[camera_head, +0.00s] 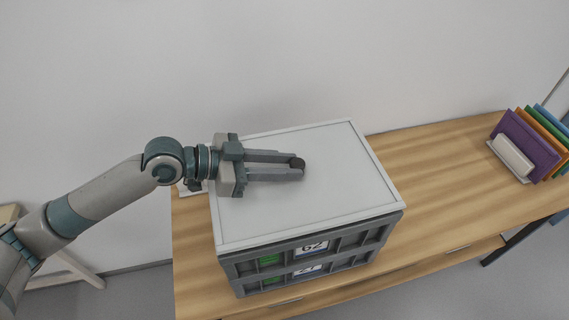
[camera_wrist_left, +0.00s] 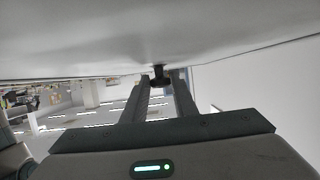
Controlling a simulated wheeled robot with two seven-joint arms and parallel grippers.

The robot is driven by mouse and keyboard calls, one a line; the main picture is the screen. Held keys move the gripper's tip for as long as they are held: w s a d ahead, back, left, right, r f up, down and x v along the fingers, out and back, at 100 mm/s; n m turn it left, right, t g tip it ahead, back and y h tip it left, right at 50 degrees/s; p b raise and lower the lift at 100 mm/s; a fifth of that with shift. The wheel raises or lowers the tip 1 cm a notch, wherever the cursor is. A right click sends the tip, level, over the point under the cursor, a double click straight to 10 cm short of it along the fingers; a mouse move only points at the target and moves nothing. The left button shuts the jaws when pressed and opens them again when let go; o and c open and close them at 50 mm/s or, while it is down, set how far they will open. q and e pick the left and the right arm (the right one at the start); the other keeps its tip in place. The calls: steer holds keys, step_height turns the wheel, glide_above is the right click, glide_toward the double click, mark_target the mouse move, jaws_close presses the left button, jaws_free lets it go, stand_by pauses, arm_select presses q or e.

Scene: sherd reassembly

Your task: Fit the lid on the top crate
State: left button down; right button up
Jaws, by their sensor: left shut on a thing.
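The pale grey lid (camera_head: 337,202) lies over the top crate (camera_head: 340,243) in the head view and covers its opening. Its near edge appears level with the crate's rim; whether it is fully seated I cannot tell. My left gripper (camera_head: 300,168) is shut on the lid's dark round knob (camera_head: 297,162), near the lid's middle. In the left wrist view the knob (camera_wrist_left: 160,76) shows between the two fingers, with the lid's pale surface (camera_wrist_left: 100,38) filling the top. The top crate stands on a lower grey crate (camera_head: 345,264). My right gripper is not in view.
The crates stand on a wooden table (camera_head: 450,190). A rack of coloured folders (camera_head: 530,140) stands at the table's right end. The table between crates and folders is clear. A white wall (camera_head: 300,60) rises behind the table.

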arm_select(q)
steer(key=shift+f, duration=0.25)
stand_by(0.4)
steer(key=shift+f+b, duration=0.45)
steer(key=shift+b, duration=0.15)
steer(key=c, duration=1.4)
jaws_free()
steer(key=shift+o, duration=0.2)
steer(key=shift+a, duration=0.15)
